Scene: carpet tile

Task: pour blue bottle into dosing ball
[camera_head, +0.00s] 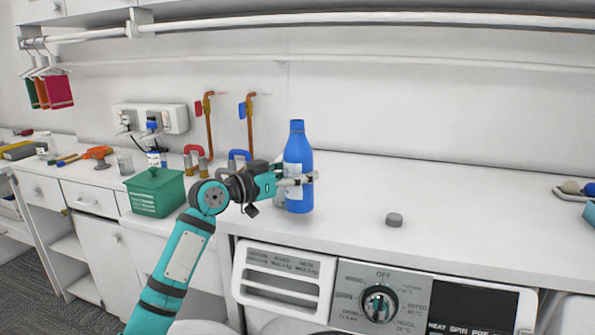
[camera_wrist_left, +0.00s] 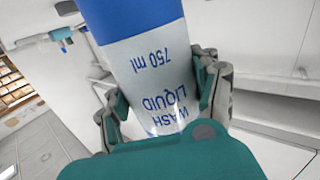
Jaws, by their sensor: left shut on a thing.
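The blue bottle (camera_head: 298,160) stands upright near the front edge of the white counter; whether its base touches the counter is hard to tell. My left gripper (camera_head: 300,181) is shut around its lower half. In the left wrist view the fingers sit on both sides of the bottle's grey "WASH LIQUID 750 ml" label (camera_wrist_left: 160,85). A small grey round piece (camera_head: 394,219) lies on the counter to the right of the bottle. Two small balls, one beige (camera_head: 570,187) and one blue (camera_head: 590,189), sit at the far right; I cannot tell which is the dosing ball. My right gripper is not seen.
A green lidded basket (camera_head: 155,192) stands left of my left arm. Pipes with red and blue taps rise behind it. A washing machine (camera_head: 380,300) is below the counter's front edge. The counter between bottle and far right is mostly clear. A rail (camera_head: 360,20) runs overhead.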

